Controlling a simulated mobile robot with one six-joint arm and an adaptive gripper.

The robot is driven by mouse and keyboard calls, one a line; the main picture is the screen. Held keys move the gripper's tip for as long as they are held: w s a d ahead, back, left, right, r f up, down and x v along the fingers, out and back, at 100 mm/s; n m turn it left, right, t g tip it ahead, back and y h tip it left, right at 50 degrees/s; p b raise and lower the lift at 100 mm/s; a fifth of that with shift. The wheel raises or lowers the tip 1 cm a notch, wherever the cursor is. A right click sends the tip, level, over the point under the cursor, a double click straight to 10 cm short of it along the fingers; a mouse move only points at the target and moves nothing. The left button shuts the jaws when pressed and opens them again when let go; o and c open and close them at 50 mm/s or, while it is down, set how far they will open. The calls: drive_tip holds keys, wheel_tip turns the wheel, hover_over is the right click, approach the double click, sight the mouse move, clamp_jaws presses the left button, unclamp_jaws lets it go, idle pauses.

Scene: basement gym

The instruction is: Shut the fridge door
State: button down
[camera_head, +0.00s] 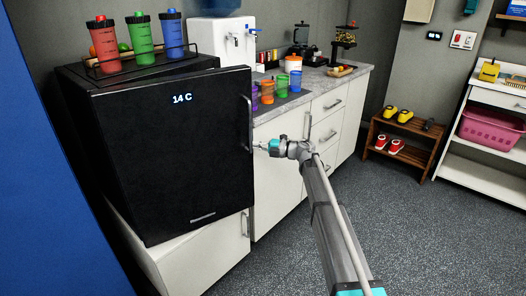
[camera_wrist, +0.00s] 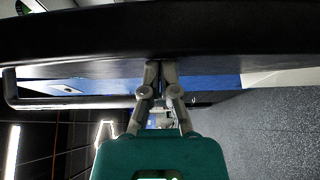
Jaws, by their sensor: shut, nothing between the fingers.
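The black fridge (camera_head: 170,155) stands on a low white cabinet at the left, with a "14 C" display on its door. The door's right edge stands out past the fridge body, so it looks ajar; the gap itself is hidden. A dark vertical handle (camera_head: 248,122) is on the door's right side. My gripper (camera_head: 258,145) is shut and empty at the door's right edge, by the lower end of the handle. In the wrist view the closed fingertips (camera_wrist: 160,67) are at the dark door (camera_wrist: 160,35), and the handle (camera_wrist: 75,103) runs to their left. Contact is unclear.
Red, green and blue bottles stand in a rack (camera_head: 140,62) on top of the fridge. A counter (camera_head: 318,85) with cups and a white dispenser (camera_head: 225,45) is right behind the door. A shoe rack (camera_head: 400,145) stands farther back. The floor (camera_head: 430,235) at right is clear.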

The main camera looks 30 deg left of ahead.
drive_tip(key=w+a+n+g, duration=0.1)
drive_tip(key=w+a, duration=0.4)
drive_tip(key=a, duration=0.3)
drive_tip(key=shift+w, duration=0.1)
drive_tip(key=v, duration=1.3)
drive_tip(key=shift+w+r, duration=0.1)
drive_tip(key=shift+w, duration=0.05)
drive_tip(key=shift+d, duration=0.1)
idle(0.4)
